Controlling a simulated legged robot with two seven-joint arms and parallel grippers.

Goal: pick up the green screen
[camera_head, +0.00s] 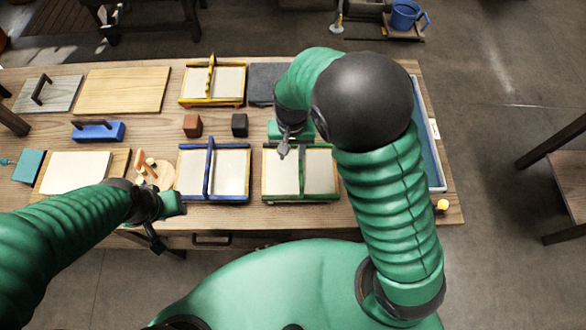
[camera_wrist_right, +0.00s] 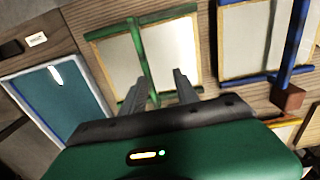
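The green screen (camera_head: 300,188) is a pale panel in a green-edged wooden frame with a raised green handle bar across its middle. It lies flat on the wooden table, right of the blue screen, and shows at the top middle of the right wrist view (camera_wrist_right: 117,62). My right gripper (camera_head: 283,149) hangs over the screen's far edge. In the wrist view its two fingers (camera_wrist_right: 160,85) are apart with nothing between them. My left gripper (camera_head: 155,238) is over the table's near left edge, apart from the screens; its opening is unclear. My right arm hides part of the table.
The blue screen (camera_head: 240,172) is just left of the green one, and a yellow screen (camera_head: 229,84) is behind. Small brown (camera_head: 192,126) and dark (camera_head: 239,125) blocks stand between. A blue-rimmed tray (camera_wrist_right: 50,105) is beyond the green screen, past my right arm.

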